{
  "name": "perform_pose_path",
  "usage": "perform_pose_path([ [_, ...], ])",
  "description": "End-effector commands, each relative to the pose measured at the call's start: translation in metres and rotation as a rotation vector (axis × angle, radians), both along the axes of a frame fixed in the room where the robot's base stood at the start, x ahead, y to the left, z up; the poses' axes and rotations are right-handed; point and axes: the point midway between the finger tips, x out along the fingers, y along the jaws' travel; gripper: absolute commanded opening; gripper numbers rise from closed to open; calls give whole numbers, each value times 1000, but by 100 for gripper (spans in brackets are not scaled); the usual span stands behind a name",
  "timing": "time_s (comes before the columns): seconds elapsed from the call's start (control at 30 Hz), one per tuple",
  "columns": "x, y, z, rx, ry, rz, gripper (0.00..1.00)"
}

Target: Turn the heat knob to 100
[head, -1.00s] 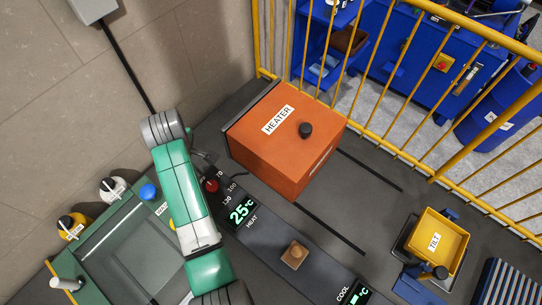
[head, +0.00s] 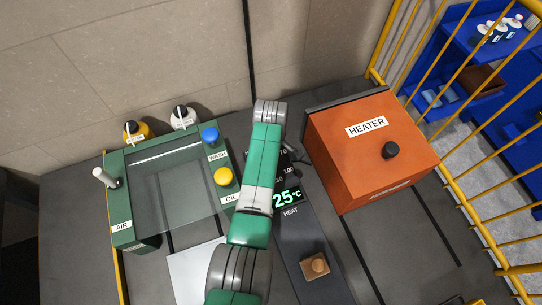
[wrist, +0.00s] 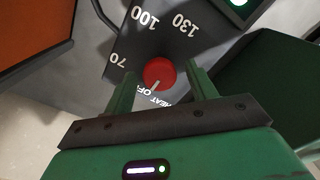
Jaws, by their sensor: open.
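The red heat knob (wrist: 159,71) shows in the wrist view on the dark panel. Its white mark points down and slightly left, toward the lettering HEAT OFF (wrist: 153,97). The labels 70, 100 (wrist: 146,18) and 130 stand around it. My gripper (wrist: 161,75) is open, with one finger on each side of the knob. I cannot tell whether either finger touches it. The heat display (head: 287,198) there reads 25 °C.
The orange heater box (head: 365,165) stands right of the panel. The green wash station (head: 130,212) is on the left, with blue (head: 210,136) and yellow (head: 223,176) buttons. A wooden block (head: 314,266) sits lower on the panel. A yellow fence (head: 455,205) runs along the right.

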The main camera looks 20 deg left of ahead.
Motion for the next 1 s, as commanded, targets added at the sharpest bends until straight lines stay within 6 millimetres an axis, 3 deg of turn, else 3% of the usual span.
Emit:
perform_pose_path([
  [0.1,0,0,1,0,0,0,56],
  [0.33,0,0,1,0,0,-1,13],
  [0.67,0,0,2,0,0,-50,13],
  [1.0,0,0,2,0,1,-307,13],
])
